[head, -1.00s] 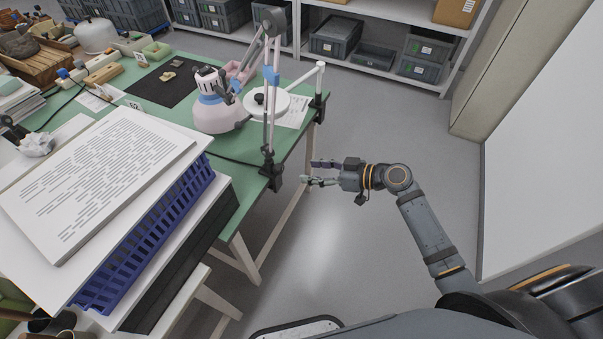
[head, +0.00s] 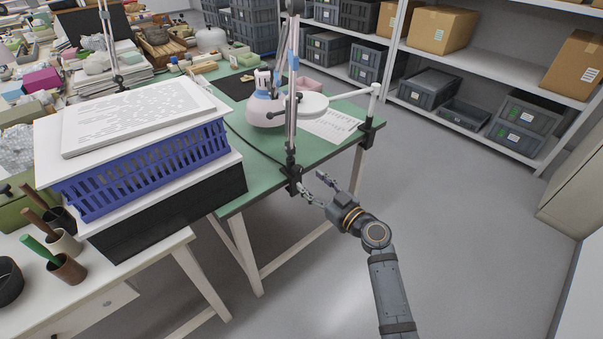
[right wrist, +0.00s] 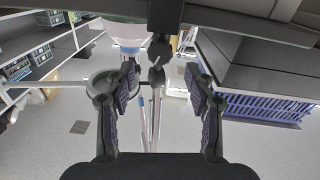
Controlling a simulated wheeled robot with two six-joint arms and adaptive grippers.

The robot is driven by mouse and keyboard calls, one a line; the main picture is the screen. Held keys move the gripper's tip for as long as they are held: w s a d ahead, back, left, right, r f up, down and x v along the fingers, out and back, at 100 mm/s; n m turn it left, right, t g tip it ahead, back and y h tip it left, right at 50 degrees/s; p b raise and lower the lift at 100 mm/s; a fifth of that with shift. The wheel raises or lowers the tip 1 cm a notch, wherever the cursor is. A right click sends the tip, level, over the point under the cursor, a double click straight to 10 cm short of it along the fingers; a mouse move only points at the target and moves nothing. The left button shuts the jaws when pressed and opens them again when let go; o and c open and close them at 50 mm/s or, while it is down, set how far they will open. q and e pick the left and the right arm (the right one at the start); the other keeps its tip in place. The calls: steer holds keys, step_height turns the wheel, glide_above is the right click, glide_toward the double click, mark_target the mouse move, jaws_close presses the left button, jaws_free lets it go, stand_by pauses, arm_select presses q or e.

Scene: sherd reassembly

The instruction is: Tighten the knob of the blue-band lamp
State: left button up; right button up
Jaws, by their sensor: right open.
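The blue-band lamp has a pinkish-white head (head: 266,112) with a blue band, over the green table. Its pale arm (head: 292,90) with blue bands rises from a black clamp (head: 291,178) on the table's near edge. My right gripper (head: 314,185) is open and empty, just right of that clamp and apart from it. In the right wrist view, the clamp's dark post (right wrist: 160,48) shows between my open right fingers (right wrist: 160,72), beyond their tips. I cannot make out the knob clearly. My left gripper is not in view.
A white round-headed lamp (head: 308,105) has its own clamp (head: 370,134) at the table's right corner. A blue basket (head: 150,172) under a board with papers stands left. Shelves with grey crates (head: 428,88) stand behind. The floor (head: 450,230) right of the table is clear.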

mark_target(300, 172)
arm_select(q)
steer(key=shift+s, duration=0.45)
arm_select(e)
steer(key=x, duration=0.5)
steer(key=shift+w+a, duration=0.2)
steer(key=shift+c, duration=0.4)
jaws_close()
steer(key=shift+f, duration=0.15)
steer(key=shift+m, duration=0.6)
steer(key=shift+m+b, duration=0.5)
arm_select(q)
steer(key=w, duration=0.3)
arm_select(e)
steer(key=m, duration=0.3)
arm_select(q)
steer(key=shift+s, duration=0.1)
arm_select(e)
steer(key=shift+o, duration=0.4)
jaws_free()
